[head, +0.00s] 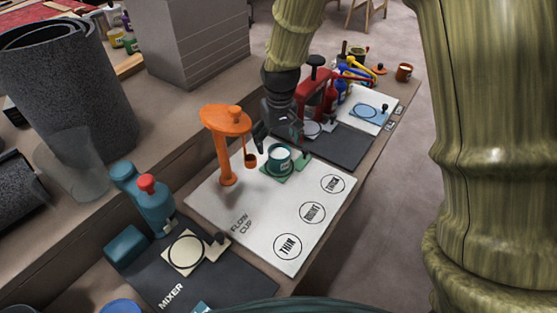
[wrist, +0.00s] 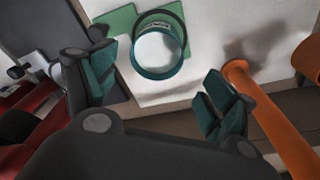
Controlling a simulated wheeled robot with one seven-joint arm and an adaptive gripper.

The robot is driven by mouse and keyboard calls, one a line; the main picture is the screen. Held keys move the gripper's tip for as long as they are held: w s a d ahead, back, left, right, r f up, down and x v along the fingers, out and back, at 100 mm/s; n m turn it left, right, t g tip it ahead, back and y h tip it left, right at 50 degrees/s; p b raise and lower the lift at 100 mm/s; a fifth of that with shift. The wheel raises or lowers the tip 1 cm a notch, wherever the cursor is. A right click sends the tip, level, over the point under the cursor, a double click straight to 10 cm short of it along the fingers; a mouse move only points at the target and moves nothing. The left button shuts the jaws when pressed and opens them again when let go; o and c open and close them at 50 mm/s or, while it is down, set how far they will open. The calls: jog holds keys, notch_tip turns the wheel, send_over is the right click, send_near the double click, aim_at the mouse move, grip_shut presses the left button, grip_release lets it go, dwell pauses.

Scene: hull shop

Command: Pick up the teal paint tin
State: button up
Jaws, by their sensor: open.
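The teal paint tin (head: 278,167) stands upright on a green pad (head: 303,160) on the white flow cup sheet, with pale paint inside. In the wrist view the tin (wrist: 158,74) shows from above, ahead of the fingertips and roughly midway between them. My gripper (head: 279,141) is just above and behind the tin in the head view. In the wrist view my gripper (wrist: 159,88) is open, its two teal-padded fingers apart with nothing between them. The tin's far side is partly hidden by the gripper in the head view.
An orange stand (head: 224,145) with a small hanging cup is close left of the tin. A red press-like device (head: 316,92) stands behind the gripper. The sheet (head: 275,225) is clear towards its printed circles. A mixer mat (head: 210,283) with a teal mixer lies nearer.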

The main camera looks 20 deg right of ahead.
aim_at(279, 153)
jog(key=shift+s+f, duration=0.25)
jog(key=shift+f, duration=0.35)
jog(key=f, duration=0.1)
jog(key=f+b, duration=0.1)
jog(key=f, duration=0.1)
jog(key=shift+w+d+f, duration=0.1)
jog(key=shift+d+f, duration=0.05)
jog(key=shift+d, duration=0.2)
jog(key=shift+w+f, duration=0.1)
jog(key=shift+f, duration=0.45)
jog(key=shift+r, duration=0.1)
jog(key=c, duration=1.4)
